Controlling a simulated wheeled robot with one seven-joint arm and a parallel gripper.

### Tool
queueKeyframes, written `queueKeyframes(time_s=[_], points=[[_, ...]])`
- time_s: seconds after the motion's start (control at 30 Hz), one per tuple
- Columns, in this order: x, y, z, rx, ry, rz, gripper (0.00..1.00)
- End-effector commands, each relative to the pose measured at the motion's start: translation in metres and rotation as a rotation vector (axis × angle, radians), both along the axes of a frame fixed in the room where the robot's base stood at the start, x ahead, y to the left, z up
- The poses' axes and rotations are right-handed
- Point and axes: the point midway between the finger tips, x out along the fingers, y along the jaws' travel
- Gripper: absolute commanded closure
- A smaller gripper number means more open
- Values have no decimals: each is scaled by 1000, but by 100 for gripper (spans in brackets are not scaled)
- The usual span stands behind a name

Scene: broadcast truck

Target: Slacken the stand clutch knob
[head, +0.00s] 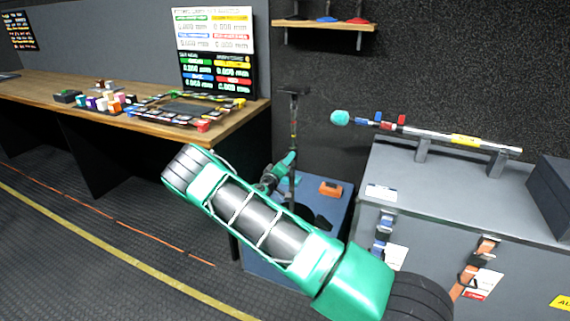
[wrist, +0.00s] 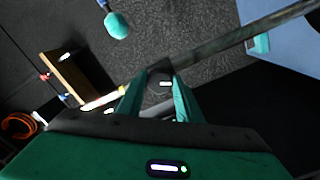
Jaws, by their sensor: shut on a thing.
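The stand (head: 293,128) is a thin upright pole with a dark plate on top, rising from a blue base in the head view. My gripper (head: 291,160) is at its pole, low on the visible part. In the wrist view the pole (wrist: 225,45) runs diagonally. The two teal fingers of my gripper (wrist: 160,88) straddle a dark clutch knob (wrist: 160,73) on it and are shut on it. The fingers hide the sides of the knob. How far it is turned cannot be told.
A grey case (head: 460,190) stands right of the stand, with a teal-tipped boom pole (head: 435,137) above it. A wooden desk (head: 60,88) with small blocks and a screen (head: 215,50) is at left. A shelf (head: 325,24) hangs above.

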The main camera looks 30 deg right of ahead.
Motion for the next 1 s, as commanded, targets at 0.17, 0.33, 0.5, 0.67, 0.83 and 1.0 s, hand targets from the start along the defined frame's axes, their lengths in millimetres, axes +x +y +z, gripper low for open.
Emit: queueKeyframes(time_s=[0.17,0.33,0.5,0.67,0.83,1.0], points=[[2,1,1,-103,129,6,90],[2,2,1,-202,257,8,90],[2,2,1,-302,384,8,90],[2,2,1,-395,504,9,90],[2,3,1,-494,631,8,90],[2,3,1,-593,759,9,90]])
